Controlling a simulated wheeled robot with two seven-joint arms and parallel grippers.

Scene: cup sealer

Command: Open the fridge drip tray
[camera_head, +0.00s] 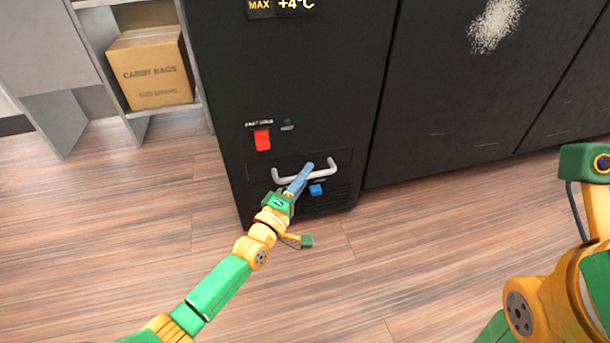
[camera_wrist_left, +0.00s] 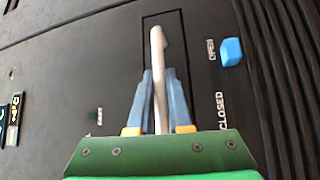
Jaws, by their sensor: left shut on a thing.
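The fridge (camera_head: 290,70) is black, and its drip tray front (camera_head: 262,172) is a low panel with a light grey bar handle (camera_head: 325,172). My left gripper (camera_head: 304,172) is at this handle, with its blue fingers on either side of the bar. In the left wrist view the handle (camera_wrist_left: 158,60) runs between the two fingers (camera_wrist_left: 158,95), which are shut on it. A blue slider (camera_head: 316,190) sits just below the handle; in the wrist view the slider (camera_wrist_left: 231,51) is beside the word OPEN, away from CLOSED. My right gripper is not in view; only part of that arm shows at right.
A red switch (camera_head: 262,139) is on the fridge front above the tray. A shelf with a carry bags box (camera_head: 151,68) stands at left. Black cabinet doors (camera_head: 470,90) continue to the right. The wood floor (camera_head: 110,230) in front is clear.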

